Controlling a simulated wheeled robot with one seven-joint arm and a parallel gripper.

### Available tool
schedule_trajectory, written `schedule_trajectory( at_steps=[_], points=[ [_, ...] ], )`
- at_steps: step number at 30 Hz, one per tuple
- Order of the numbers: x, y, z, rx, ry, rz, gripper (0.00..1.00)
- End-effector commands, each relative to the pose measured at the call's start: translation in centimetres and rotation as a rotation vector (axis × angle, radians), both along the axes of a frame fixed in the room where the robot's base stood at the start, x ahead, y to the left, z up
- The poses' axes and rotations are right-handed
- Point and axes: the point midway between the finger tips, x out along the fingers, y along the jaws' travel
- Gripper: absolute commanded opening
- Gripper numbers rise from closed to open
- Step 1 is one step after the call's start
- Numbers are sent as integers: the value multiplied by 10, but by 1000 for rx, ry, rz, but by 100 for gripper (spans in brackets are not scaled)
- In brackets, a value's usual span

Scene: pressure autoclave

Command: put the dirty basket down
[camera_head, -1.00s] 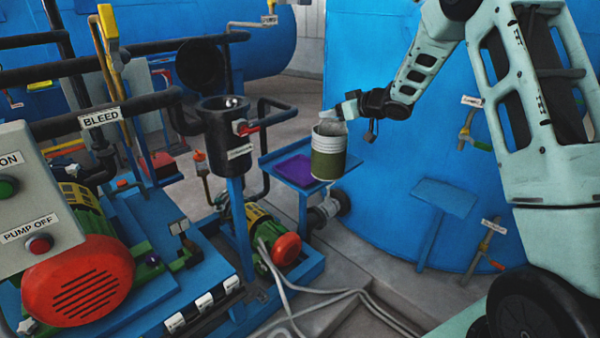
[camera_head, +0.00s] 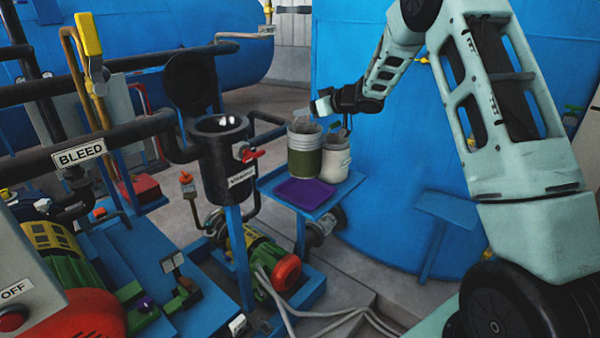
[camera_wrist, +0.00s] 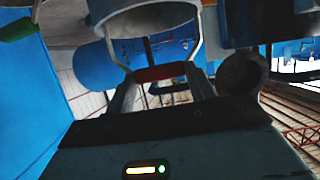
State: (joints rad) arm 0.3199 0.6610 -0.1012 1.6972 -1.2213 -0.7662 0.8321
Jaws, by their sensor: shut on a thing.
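The basket in my grip is a pail with an olive-green band and a grey rim (camera_head: 304,155). My gripper (camera_head: 318,108) is above its rim, shut on its raised handle. In the wrist view, my gripper (camera_wrist: 156,82) is closed around the handle's red grip (camera_wrist: 159,72), and the pail's pale rim shows at the top. The pail is upright over the back left of a blue stand (camera_head: 328,205). I cannot tell whether its bottom touches the stand. A second, white pail (camera_head: 336,162) is on the stand, just right of and partly behind it.
A purple mat (camera_head: 305,193) lies on the front of the stand and is bare. A black open-topped vessel (camera_head: 228,165) with a red valve handle stands close on the left. A large blue tank (camera_head: 400,150) rises behind the stand. Pumps and hoses are below.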

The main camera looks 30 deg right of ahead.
Motion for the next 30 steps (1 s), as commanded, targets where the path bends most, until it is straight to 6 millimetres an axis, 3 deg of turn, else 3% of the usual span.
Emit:
schedule_trajectory(
  at_steps=[6,14,19,30],
  points=[
    [0,0,-39,3,3,-2,0],
    [0,0,-59,1,0,1,0],
    [0,0,-82,3,2,0,0],
    [0,0,-90,1,-2,0,0]
  ],
)
